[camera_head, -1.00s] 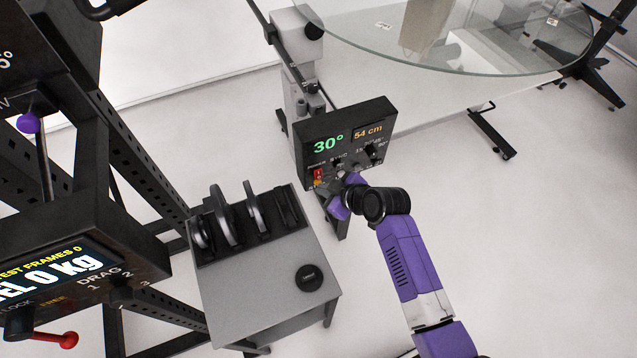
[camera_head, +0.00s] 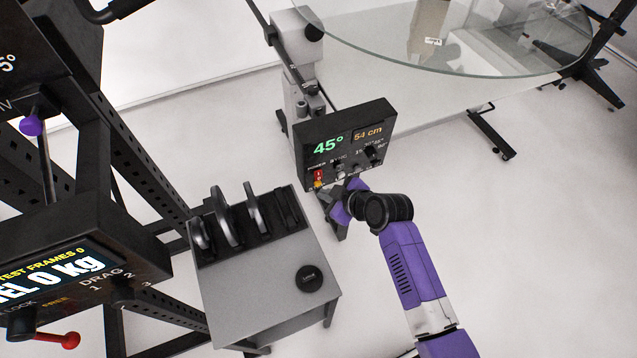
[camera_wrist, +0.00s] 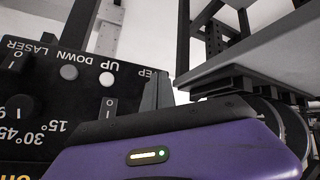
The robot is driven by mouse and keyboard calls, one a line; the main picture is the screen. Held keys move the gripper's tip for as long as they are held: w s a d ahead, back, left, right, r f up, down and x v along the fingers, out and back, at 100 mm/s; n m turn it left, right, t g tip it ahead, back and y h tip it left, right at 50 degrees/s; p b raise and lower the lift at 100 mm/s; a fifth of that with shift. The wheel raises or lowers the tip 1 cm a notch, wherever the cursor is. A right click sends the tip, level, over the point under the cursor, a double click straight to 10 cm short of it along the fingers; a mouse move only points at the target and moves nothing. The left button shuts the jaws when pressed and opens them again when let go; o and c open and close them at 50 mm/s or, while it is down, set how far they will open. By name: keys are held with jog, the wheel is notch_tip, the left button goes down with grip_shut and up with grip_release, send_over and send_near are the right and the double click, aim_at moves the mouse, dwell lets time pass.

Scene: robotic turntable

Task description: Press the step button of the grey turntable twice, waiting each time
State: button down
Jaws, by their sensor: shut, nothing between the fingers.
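The turntable's black control box (camera_head: 346,140) stands in the middle of the head view. Its display reads 45° in green and 54 cm in orange. The round glass turntable top (camera_head: 460,45) is behind it at the upper right, with a small label on it. My gripper (camera_head: 331,193) is shut and empty at the lower edge of the box's front.
A grey cart (camera_head: 265,280) with several upright dark plates and a round black disc (camera_head: 308,278) stands left of my arm. A black frame with a load display (camera_head: 60,275) is at the far left. Open floor (camera_head: 520,230) lies to the right.

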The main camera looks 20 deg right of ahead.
jog(key=shift+s+p, duration=0.75)
jog(key=shift+s, duration=1.75)
